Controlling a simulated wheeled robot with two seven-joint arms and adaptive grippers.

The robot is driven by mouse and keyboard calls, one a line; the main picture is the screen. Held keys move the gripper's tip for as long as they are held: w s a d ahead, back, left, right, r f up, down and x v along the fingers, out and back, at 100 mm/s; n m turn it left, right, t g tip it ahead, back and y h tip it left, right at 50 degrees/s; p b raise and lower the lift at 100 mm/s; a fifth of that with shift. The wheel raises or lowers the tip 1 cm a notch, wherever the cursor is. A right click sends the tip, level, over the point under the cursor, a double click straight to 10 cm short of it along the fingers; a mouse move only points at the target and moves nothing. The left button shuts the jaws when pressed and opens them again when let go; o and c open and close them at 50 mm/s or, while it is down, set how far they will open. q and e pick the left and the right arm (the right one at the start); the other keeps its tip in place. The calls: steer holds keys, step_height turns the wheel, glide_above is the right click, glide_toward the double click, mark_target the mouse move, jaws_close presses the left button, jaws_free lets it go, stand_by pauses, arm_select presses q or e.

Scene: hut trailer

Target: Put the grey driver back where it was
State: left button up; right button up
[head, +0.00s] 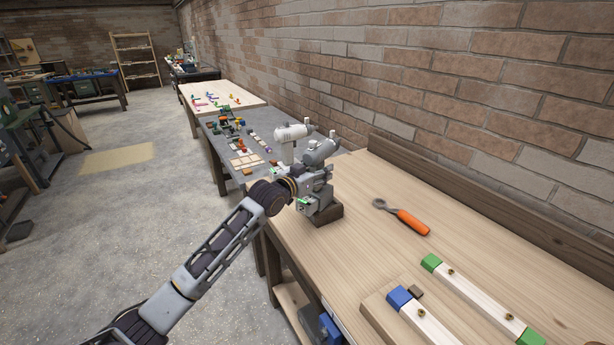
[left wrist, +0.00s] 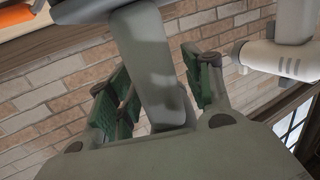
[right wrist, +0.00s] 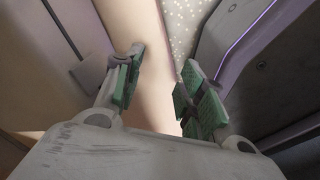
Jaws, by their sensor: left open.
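The grey driver (head: 322,151) stands at a dark block (head: 328,215) on the wooden bench, its thick grey body on top. My left gripper (head: 312,188) is at the driver, just above the block. In the left wrist view the driver's grey grip (left wrist: 152,60) lies between the two open green-padded fingers, with a gap visible beside it. The gripper hides the driver's lower end, so I cannot tell how it sits in the block. My right gripper (right wrist: 158,90) shows only in its own wrist view, open with nothing between its fingers.
A white driver (head: 292,133) stands close beside the grey one. An orange-handled tool (head: 408,220) lies on the bench (head: 350,255) to the right. Wooden strips with green and blue ends (head: 431,261) lie at the front right. A brick wall runs behind.

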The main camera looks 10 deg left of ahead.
mark_target(312, 171)
arm_select(q)
steer(key=shift+r, duration=0.5)
arm_select(e)
steer(key=shift+a, duration=0.15)
arm_select(q)
steer(key=shift+s+a+p, duration=0.25)
steer(key=shift+s+p, duration=0.05)
steer(key=shift+s, duration=0.2)
arm_select(e)
steer(key=shift+w+a+r, duration=0.1)
steer(key=shift+a+r, duration=0.15)
steer(key=shift+a, duration=0.1)
arm_select(q)
steer(key=shift+p+v, duration=0.35)
steer(key=shift+v, duration=0.4)
steer(key=shift+s+a, duration=0.25)
steer(key=shift+s, duration=0.35)
steer(key=shift+p+v, duration=0.9)
steer(key=shift+v, duration=0.8)
steer(key=shift+p+v, duration=0.7)
steer(key=shift+v, duration=1.6)
arm_select(e)
steer(key=shift+s+a+r, duration=0.3)
steer(key=shift+a+r, duration=0.3)
steer(key=shift+s+a+r, duration=0.25)
steer(key=shift+a+r, duration=0.3)
steer(key=shift+s+a+r, duration=0.3)
steer(key=shift+a+r, duration=0.3)
